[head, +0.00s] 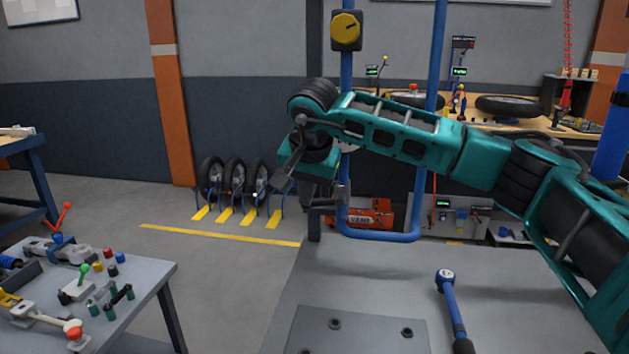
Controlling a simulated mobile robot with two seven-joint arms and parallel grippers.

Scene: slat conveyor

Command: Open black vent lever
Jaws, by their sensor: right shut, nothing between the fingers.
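My right arm reaches in from the right, and my right gripper (322,203) hangs below the teal wrist, in front of the blue tube frame (346,110). The gripper is shut and empty. Its dark fingers overlap dark parts behind them, so I cannot tell whether they touch anything. I cannot single out the black vent lever with certainty. A small dark lever-like part (121,294) sits among green cylinders on the left table, well apart from the gripper. My left gripper is not in view.
The grey table (150,278) at lower left carries a green-knobbed lever (84,270), a red-handled part and coloured buttons. A blue-handled tool (449,300) lies on the grey surface at front. A yellow knob box (346,30) is on the frame. Wheels (235,176) stand behind; floor between is clear.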

